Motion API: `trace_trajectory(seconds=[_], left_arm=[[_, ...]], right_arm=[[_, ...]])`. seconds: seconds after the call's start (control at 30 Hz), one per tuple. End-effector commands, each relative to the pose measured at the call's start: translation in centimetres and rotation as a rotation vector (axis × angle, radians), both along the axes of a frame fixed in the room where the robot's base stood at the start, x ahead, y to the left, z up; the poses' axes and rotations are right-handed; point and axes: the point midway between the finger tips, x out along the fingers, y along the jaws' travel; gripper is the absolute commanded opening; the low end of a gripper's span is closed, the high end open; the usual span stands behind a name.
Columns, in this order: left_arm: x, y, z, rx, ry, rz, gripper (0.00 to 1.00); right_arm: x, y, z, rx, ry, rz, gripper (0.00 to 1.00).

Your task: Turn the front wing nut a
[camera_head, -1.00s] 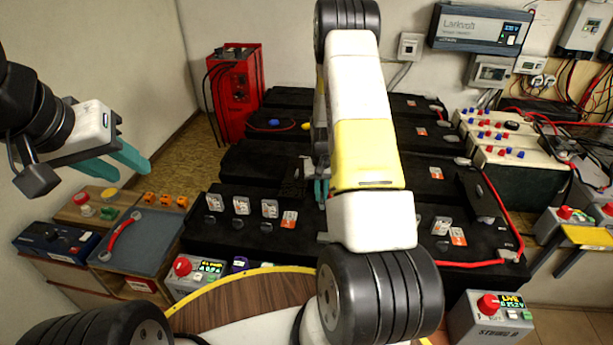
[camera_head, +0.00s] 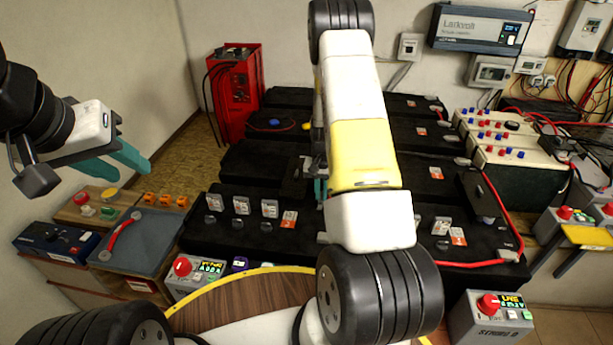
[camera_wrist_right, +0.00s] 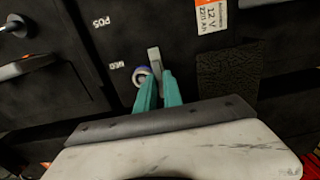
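In the right wrist view, a slim grey metal piece (camera_wrist_right: 154,59) stands at a battery terminal beside the NEG label. A pale ring with blue (camera_wrist_right: 141,76) sits just left of it. I cannot tell whether the grey piece is the wing nut. My right gripper (camera_wrist_right: 158,82) has its teal fingertips around the lower end of the grey piece, close together; whether they press on it is unclear. In the head view, my right gripper (camera_head: 320,188) is mostly hidden by my own arm. My left gripper (camera_head: 134,145) is open and empty, raised at the left.
Rows of black batteries (camera_head: 262,160) fill the middle. A red cabinet (camera_head: 236,92) stands behind at the left. A grey panel with a red handle (camera_head: 138,240) and a board with buttons (camera_head: 82,208) lie below my left gripper. A red cable (camera_head: 490,262) runs along the right.

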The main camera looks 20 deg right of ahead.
Motion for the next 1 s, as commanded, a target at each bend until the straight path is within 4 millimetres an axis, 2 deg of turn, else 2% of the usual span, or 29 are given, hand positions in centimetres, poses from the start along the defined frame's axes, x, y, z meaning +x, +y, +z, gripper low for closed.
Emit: trace_trajectory(seconds=[0.03,0.1,0.47,0.8,1.0], left_arm=[[0.0,0.0,0.0,0.000,0.000,0.000,0.36],[0.0,0.0,0.0,0.000,0.000,0.000,0.36],[0.0,0.0,0.0,0.000,0.000,0.000,0.36],[0.0,0.0,0.0,0.000,0.000,0.000,0.36],[0.0,0.0,0.0,0.000,0.000,0.000,0.36]], right_arm=[[0.2,0.0,0.1,-0.001,-0.004,-0.002,0.21],[0.1,0.0,0.1,0.000,-0.003,-0.001,0.33],[0.1,0.0,0.4,0.000,-0.002,0.000,0.33],[0.2,0.0,5.7,0.000,-0.005,0.000,0.33],[0.1,0.0,7.6,0.000,-0.002,-0.001,0.33]])
